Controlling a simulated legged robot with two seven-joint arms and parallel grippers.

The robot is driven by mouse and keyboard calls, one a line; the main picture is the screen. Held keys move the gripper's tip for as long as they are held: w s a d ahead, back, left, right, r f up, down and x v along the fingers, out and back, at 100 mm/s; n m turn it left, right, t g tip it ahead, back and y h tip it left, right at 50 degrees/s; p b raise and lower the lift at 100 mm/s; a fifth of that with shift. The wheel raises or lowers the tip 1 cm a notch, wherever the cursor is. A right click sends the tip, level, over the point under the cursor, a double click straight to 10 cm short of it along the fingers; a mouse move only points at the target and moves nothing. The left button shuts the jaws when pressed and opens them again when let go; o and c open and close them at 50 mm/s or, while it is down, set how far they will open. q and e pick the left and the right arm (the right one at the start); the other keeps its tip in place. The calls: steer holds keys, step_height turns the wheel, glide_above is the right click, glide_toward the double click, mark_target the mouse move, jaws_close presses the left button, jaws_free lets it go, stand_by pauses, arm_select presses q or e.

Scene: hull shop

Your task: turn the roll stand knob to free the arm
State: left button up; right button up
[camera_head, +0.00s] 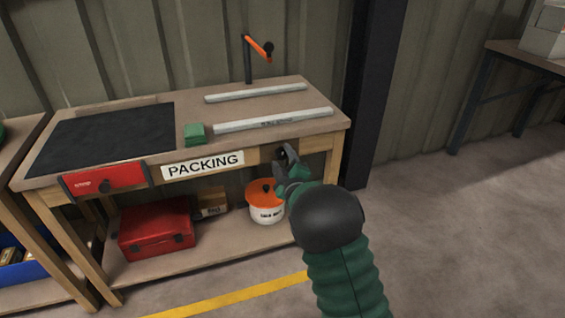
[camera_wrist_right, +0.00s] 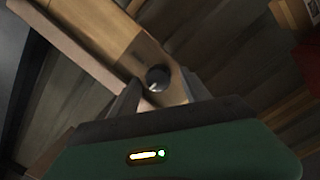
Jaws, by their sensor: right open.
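A dark round knob (camera_wrist_right: 158,77) with a small light mark sits on a wooden face in the right wrist view. It appears between and just beyond the fingertips of my right gripper (camera_wrist_right: 164,88). Contact cannot be told. In the head view my right gripper (camera_head: 285,155) is at the bench's front edge, right of the PACKING sign, and covers most of that spot. The gripper is open and empty. At the back of the bench stands a dark post (camera_head: 248,62) with an orange arm (camera_head: 258,46) tilted down to the right. My left gripper is out of view.
The packing bench (camera_head: 165,115) carries a dark mat (camera_head: 105,135), a green block (camera_head: 194,133) and two pale bars (camera_head: 272,121). Below are a red case (camera_head: 156,228) and an orange-lidded pot (camera_head: 266,206). A dark column (camera_head: 372,90) stands right. The right floor is clear.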

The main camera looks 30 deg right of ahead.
steer(key=shift+d, duration=0.1)
steer(key=shift+c, duration=0.5)
jaws_close()
steer(key=shift+f, duration=0.1)
steer(key=m+p, duration=0.2)
steer(key=m, duration=0.1)
steer(key=shift+m, duration=0.3)
steer(key=m+p, duration=0.1)
steer(key=m, duration=0.1)
steer(key=m+p, duration=0.2)
steer(key=m, duration=0.1)
steer(key=shift+g+y, duration=0.3)
steer(key=shift+g, duration=0.1)
steer(key=m+p, duration=0.1)
steer(key=m, duration=0.1)
steer(key=m+p, duration=0.1)
steer(key=m, duration=0.2)
steer(key=shift+s+r+y+p, duration=0.1)
steer(key=shift+r+y+p, duration=0.1)
steer(key=shift+y+p, duration=0.15)
steer(key=shift+d+f+m+p, duration=0.1)
steer(key=shift+m+p, duration=0.75)
steer(key=shift+m, duration=0.85)
